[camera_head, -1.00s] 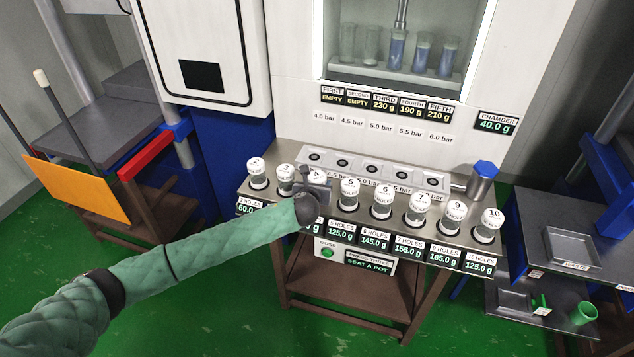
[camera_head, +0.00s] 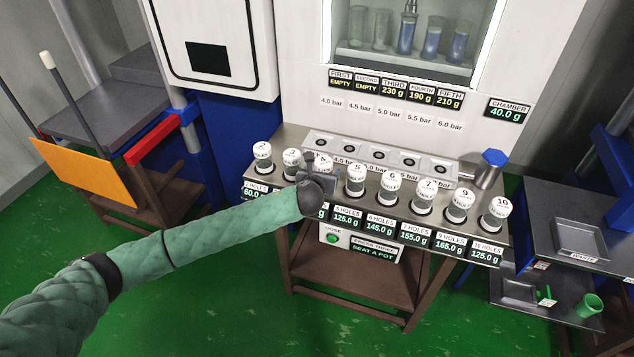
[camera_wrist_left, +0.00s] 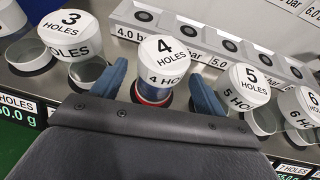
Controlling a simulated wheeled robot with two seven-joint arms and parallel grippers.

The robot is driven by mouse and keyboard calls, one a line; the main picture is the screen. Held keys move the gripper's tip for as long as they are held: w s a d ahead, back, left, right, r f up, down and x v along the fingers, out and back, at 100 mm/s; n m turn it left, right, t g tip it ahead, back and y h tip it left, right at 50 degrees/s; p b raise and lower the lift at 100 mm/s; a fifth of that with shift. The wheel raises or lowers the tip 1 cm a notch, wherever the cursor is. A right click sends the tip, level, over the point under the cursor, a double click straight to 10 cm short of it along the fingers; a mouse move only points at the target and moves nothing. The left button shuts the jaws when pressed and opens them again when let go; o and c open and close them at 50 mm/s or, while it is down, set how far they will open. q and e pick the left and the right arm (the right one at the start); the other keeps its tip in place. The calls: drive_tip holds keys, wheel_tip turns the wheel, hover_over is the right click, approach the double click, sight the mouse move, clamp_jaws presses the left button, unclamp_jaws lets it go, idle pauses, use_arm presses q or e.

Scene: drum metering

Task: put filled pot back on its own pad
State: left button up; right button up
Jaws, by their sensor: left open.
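The pot with the white lid marked 4 HOLES (camera_wrist_left: 163,62) stands upright on the metal bench in the left wrist view, with blue and a red ring showing below its lid. In the head view its lid (camera_head: 323,162) shows just behind my left gripper. My left gripper (camera_wrist_left: 158,88) is open, with one blue finger on each side of this pot. Whether the fingers touch it, I cannot tell. The gripper (camera_head: 317,178) hides the pot's lower part and its pad in the head view. My right gripper is not in view.
Pot 3 (camera_wrist_left: 70,36) and pot 5 (camera_wrist_left: 247,86) stand close on either side. More lidded pots line the bench (camera_head: 440,228). A raised row of bar-labelled ports (camera_head: 380,153) lies behind. A blue-capped cylinder (camera_head: 489,167) stands at the right end.

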use_arm(q)
drive_tip(key=b+v, duration=0.2)
drive_tip(key=v, duration=0.7)
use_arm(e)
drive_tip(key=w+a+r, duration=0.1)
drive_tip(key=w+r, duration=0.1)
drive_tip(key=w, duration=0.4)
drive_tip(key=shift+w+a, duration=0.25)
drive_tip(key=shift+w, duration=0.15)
use_arm(q)
drive_tip(key=shift+s, duration=0.1)
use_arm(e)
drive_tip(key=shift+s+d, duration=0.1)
